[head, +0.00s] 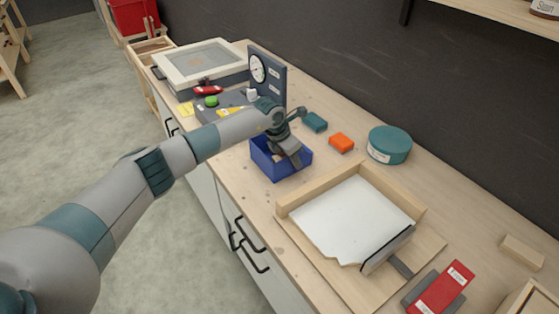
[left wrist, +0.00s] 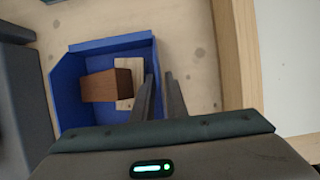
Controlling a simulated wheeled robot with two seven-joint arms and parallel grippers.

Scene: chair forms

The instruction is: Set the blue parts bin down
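The blue parts bin (head: 266,163) is on the bench by its front edge, upright as far as I can see; I cannot tell whether its base fully touches the wood. My left gripper (head: 292,155) reaches down over it. In the left wrist view, the bin (left wrist: 66,85) holds a brown block (left wrist: 105,86) and a pale wooden piece (left wrist: 130,72). The left fingers (left wrist: 160,78) are close together at the bin's right wall, one on each side. Whether they press on the wall is unclear. My right gripper is out of view.
A white sheet in a wooden tray (head: 350,214) lies close on the right. An orange block (head: 341,142), a teal block (head: 315,122) and a round teal tin (head: 389,145) stand behind. A gauge panel (head: 267,75) stands at the back left.

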